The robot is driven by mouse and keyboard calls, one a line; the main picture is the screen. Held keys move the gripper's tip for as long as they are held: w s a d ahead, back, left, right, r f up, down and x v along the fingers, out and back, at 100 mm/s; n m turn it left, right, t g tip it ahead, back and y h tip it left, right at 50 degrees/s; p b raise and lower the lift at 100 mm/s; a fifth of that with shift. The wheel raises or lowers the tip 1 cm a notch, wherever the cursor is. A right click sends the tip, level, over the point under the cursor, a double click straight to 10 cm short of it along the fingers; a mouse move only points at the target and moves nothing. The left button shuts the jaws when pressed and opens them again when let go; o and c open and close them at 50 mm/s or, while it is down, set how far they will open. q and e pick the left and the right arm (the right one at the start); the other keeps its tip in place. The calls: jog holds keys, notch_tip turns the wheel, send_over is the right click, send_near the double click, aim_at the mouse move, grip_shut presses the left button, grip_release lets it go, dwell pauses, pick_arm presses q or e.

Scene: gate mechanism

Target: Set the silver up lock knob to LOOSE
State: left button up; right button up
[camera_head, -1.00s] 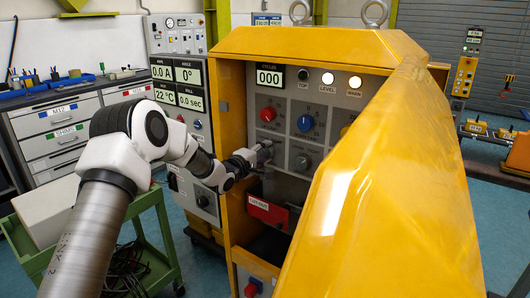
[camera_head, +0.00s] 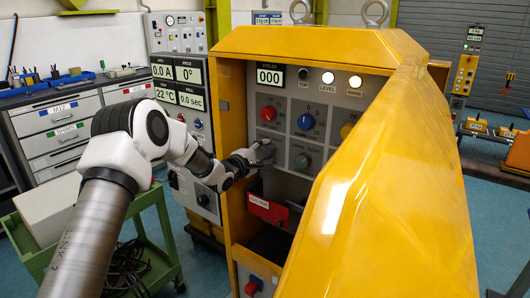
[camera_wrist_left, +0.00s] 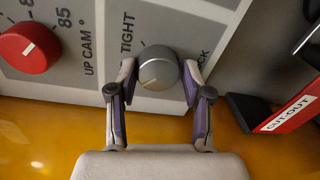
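The silver up lock knob (camera_wrist_left: 158,69) is on the grey panel in the left wrist view, with the word TIGHT to its left and a partly hidden word ending in CK to its right. My left gripper (camera_wrist_left: 160,76) has its two fingers on either side of the knob, close to its rim. The fingers look open around it, and firm contact cannot be made out. In the head view my left gripper (camera_head: 263,153) is at the panel, below the red knob, and hides the silver knob. My right gripper is not in view.
The red up cam knob (camera_wrist_left: 29,47) is beside the silver knob. A red cut-out part (camera_wrist_left: 293,110) is on the other side. In the head view a blue knob (camera_head: 305,122) and a grey knob (camera_head: 302,161) are to the right. The yellow housing (camera_head: 375,190) encloses the panel.

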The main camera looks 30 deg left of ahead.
pick_arm(q)
jog(key=shift+o, duration=0.6)
jog(key=shift+s+a, duration=0.15)
jog(key=shift+s, duration=0.15)
jog(key=s+a, duration=0.1)
jog(key=s, duration=1)
jog(key=shift+s+a+r, duration=0.25)
jog(key=shift+a+r, duration=0.05)
jog(key=shift+r, duration=0.1)
dwell(1.1)
